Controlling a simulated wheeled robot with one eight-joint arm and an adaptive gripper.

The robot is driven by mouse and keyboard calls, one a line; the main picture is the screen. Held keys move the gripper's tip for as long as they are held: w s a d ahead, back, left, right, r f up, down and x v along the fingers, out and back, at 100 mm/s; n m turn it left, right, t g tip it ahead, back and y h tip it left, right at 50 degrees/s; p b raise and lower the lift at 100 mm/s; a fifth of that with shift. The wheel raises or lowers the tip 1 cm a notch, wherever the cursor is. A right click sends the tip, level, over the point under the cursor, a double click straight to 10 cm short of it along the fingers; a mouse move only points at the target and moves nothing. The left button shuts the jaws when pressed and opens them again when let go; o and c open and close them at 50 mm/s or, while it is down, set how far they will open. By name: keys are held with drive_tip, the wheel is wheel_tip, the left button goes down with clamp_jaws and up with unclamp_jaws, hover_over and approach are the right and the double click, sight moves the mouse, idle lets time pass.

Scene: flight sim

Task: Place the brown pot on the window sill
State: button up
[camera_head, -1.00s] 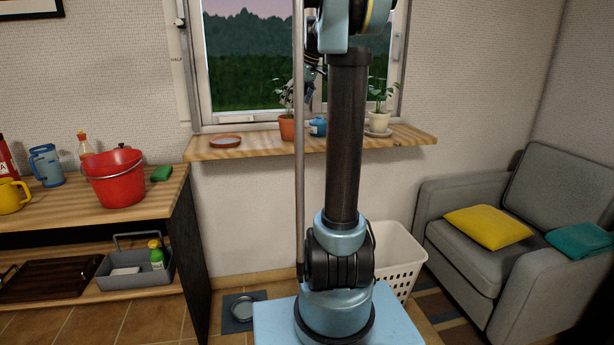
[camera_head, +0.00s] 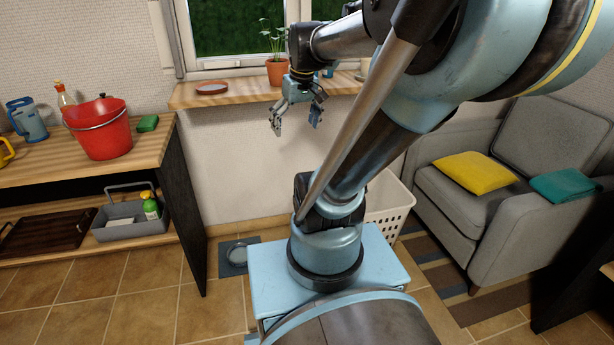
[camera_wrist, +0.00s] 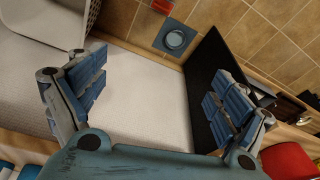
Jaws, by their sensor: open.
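The brown terracotta pot (camera_head: 277,73) with a green plant stands upright on the wooden window sill (camera_head: 238,97), behind my gripper in the head view. My gripper (camera_head: 297,128) hangs in front of the sill, pointing down, with its fingers spread and nothing between them. It is apart from the pot. In the wrist view my gripper (camera_wrist: 152,92) is also open and empty, with white wall and floor beyond the fingers. The pot is not seen in the wrist view.
A terracotta saucer (camera_head: 212,87) lies on the sill to the left. A red bucket (camera_head: 103,132) stands on the wooden shelf unit at left. A white basket (camera_head: 391,206) stands below the sill. An armchair (camera_head: 480,190) fills the right. A bowl (camera_head: 237,254) sits on a floor mat.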

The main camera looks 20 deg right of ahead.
drive_tip(key=s+d+f+m+h, duration=0.1)
drive_tip(key=s+f+m, duration=0.1)
drive_tip(key=s+f, duration=0.8)
drive_tip(key=shift+f+m, duration=0.3)
drive_tip(key=shift+f, duration=0.45)
